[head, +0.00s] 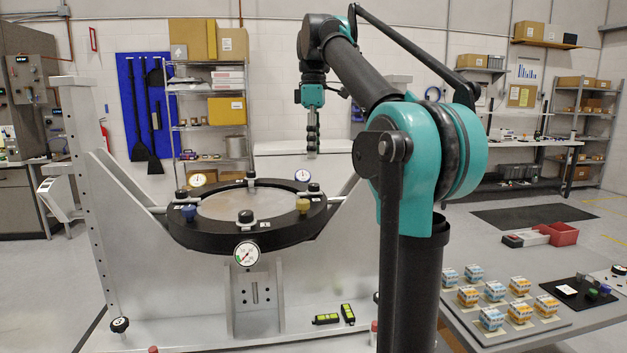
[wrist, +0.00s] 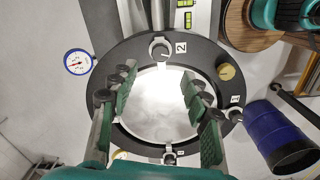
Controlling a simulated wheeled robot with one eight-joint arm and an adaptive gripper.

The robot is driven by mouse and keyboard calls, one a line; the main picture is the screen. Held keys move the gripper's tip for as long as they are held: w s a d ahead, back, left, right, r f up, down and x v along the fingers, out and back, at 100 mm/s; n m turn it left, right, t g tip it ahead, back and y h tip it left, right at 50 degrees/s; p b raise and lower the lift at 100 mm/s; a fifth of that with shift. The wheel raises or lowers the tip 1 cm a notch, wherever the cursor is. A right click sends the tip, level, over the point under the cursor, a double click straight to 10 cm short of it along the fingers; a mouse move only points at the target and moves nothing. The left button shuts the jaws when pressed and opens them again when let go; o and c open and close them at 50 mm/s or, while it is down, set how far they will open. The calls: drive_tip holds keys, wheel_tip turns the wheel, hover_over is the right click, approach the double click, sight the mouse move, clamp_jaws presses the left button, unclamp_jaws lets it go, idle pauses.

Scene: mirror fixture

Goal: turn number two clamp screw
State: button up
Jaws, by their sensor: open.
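The number two clamp screw has a dark round knob on a light bracket and stands on the black ring's right side in the head view (head: 314,189). In the wrist view it is at the top of the ring (wrist: 159,49), beside its "2" label. My gripper (head: 312,150) hangs pointing down above the back right of the ring (head: 195,239). In the wrist view its green-padded fingers (wrist: 158,75) are spread apart and empty over the silver disc (wrist: 158,100). The number two clamp lies beyond the fingertips, apart from them.
Other clamps stand on the ring, one at the front (head: 246,217) and one at the left (head: 181,196). A gold knob (head: 303,206) and a blue-rimmed gauge (head: 302,176) flank the number two clamp. Grey uprights (head: 85,180) rise beside the ring. Air above the disc is clear.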

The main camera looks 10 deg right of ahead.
sight(314, 184)
wheel_tip(314, 184, down, 9)
drive_tip(key=shift+f, duration=0.1)
idle(0.3)
clamp_jaws()
